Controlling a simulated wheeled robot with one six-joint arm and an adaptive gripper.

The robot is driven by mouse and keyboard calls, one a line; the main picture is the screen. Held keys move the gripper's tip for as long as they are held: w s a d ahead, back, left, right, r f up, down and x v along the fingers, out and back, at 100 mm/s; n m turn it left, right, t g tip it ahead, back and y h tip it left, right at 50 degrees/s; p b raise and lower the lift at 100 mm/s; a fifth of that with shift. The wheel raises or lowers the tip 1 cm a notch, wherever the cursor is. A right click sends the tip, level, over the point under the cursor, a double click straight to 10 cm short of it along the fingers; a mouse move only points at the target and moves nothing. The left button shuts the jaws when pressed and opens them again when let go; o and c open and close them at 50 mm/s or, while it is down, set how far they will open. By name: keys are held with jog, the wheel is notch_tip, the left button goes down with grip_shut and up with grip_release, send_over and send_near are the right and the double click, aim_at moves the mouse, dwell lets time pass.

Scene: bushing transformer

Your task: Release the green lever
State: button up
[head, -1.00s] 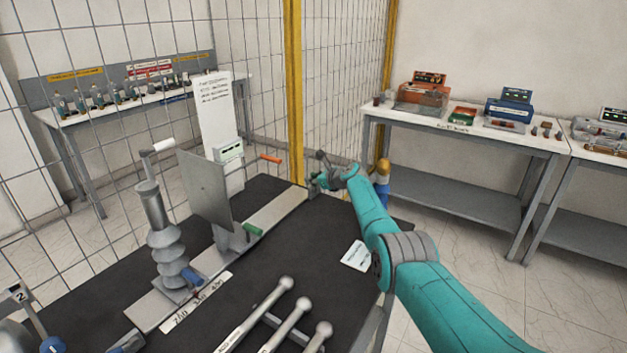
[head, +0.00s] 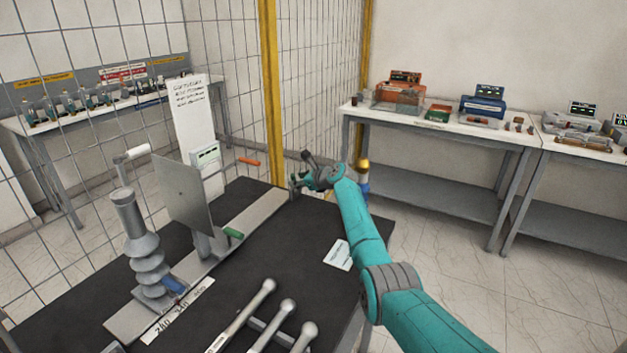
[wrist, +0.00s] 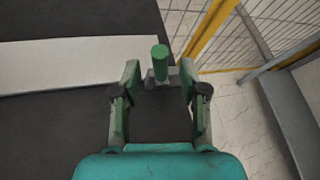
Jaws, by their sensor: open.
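In the wrist view, a green lever (wrist: 160,62) with a round top stands upright between the fingertips of my gripper (wrist: 159,78). The fingers are spread, with a visible gap on each side of it. It stands at the end of a pale metal rail (wrist: 75,65). In the head view, my gripper (head: 304,178) is at the far end of this rail (head: 254,209), and that lever is not clearly distinguishable there. Another green handle (head: 234,234) lies low beside the upright grey plate (head: 186,200), well apart from my gripper.
A ribbed grey bushing (head: 143,240) with a blue handle (head: 173,284) stands on the near rail end. An orange handle (head: 250,161) sticks out behind the rail. Yellow posts (head: 268,90) and mesh stand behind the dark table (head: 285,235). Several ball-ended rods lie in front.

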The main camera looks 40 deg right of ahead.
jog(key=v, duration=0.8)
jog(key=shift+s, duration=0.25)
jog(key=shift+r, duration=0.1)
jog(key=shift+c, duration=0.2)
